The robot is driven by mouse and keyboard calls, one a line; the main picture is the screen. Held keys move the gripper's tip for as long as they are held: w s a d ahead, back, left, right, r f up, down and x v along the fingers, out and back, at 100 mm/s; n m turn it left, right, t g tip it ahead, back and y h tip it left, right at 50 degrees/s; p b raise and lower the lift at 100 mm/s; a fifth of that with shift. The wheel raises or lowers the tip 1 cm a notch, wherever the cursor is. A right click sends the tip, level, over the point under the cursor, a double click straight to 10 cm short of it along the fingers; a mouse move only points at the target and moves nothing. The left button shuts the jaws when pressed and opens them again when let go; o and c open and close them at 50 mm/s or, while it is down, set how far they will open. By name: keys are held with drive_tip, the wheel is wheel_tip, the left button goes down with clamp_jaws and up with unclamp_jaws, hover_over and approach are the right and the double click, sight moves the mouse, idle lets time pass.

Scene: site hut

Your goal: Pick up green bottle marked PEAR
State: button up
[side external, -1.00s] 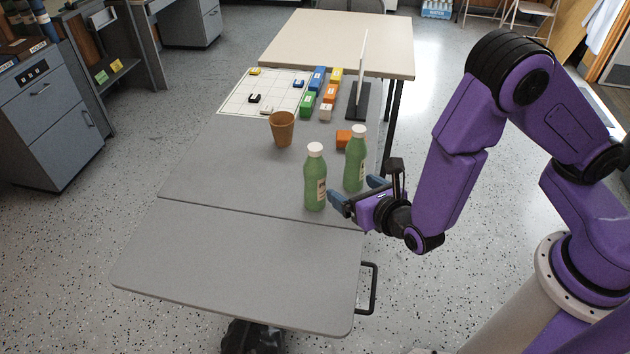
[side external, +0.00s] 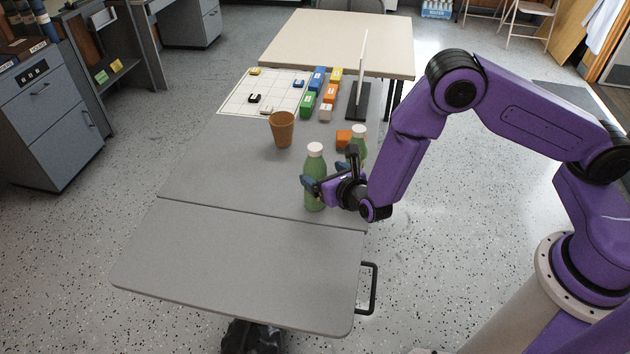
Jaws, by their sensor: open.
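Two green bottles with white caps stand upright on the grey table (side external: 240,255). The nearer green bottle (side external: 315,163) is on the left, and my gripper (side external: 317,182) is at its middle, with a finger on its right side in the picture. The farther green bottle (side external: 359,146) stands behind and to the right, its lower part hidden by my gripper. My gripper is open and level. I cannot tell whether a finger touches the nearer bottle. The label on each bottle is hidden or too small to read, so I cannot tell which is marked PEAR.
An orange-brown cup (side external: 282,130) stands behind the nearer bottle. An orange block (side external: 343,138) lies beside the farther bottle. Several coloured blocks and a white grid sheet (side external: 240,101) are farther back, near an upright panel (side external: 362,75). The table's front is clear.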

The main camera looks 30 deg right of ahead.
drive_tip(key=shift+a+f+x, duration=0.1)
drive_tip(key=shift+x, duration=1.15)
drive_tip(key=shift+a+f+x, duration=0.1)
drive_tip(key=shift+f+x, duration=0.05)
drive_tip(key=shift+x, duration=1.1)
drive_tip(key=shift+s, duration=0.1)
drive_tip(key=shift+c, duration=0.3)
drive_tip(key=c, duration=1)
